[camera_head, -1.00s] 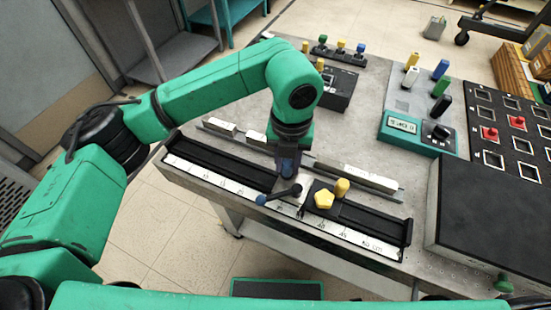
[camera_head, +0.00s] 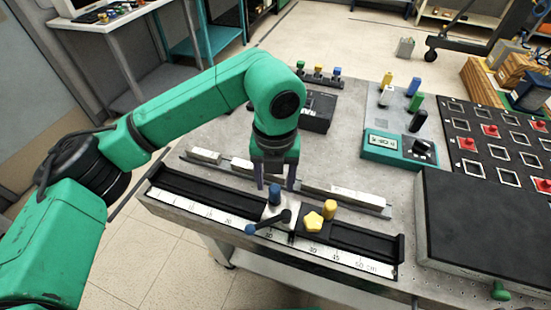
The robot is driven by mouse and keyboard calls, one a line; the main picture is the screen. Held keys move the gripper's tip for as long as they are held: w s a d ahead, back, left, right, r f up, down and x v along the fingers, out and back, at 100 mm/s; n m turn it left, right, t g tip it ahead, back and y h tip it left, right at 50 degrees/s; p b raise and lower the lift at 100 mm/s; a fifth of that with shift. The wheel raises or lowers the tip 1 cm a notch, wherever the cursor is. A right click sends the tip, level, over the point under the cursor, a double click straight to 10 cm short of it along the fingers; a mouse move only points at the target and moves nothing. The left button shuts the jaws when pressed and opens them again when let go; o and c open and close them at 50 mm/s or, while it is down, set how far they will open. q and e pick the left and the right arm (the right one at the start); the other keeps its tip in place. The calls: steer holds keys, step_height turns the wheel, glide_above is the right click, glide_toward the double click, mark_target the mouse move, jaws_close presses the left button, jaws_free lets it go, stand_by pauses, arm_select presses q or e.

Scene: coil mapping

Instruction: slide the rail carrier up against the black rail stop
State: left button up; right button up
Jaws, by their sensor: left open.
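The long black rail (camera_head: 205,193) with a white scale lies along the bench's front edge. The rail carrier (camera_head: 278,211) is a silver block with a blue knob on top and a dark lever with a blue ball end. The black rail stop (camera_head: 320,224), with a yellow star knob and a yellow post, sits on the rail just right of the carrier. I cannot tell whether they touch. My left gripper (camera_head: 275,184) points down over the carrier, its fingers apart near the blue knob. No grip on the carrier shows. My right gripper is out of view.
Pale bars (camera_head: 343,195) lie in a strip behind the rail. A black box (camera_head: 480,235) stands right of the rail's end. A teal meter box (camera_head: 398,149) and a panel with red knobs (camera_head: 500,140) are farther back. Grey bench top lies clear between.

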arm_select(q)
step_height(320, 180, up, 12)
steer(key=shift+f, duration=0.25)
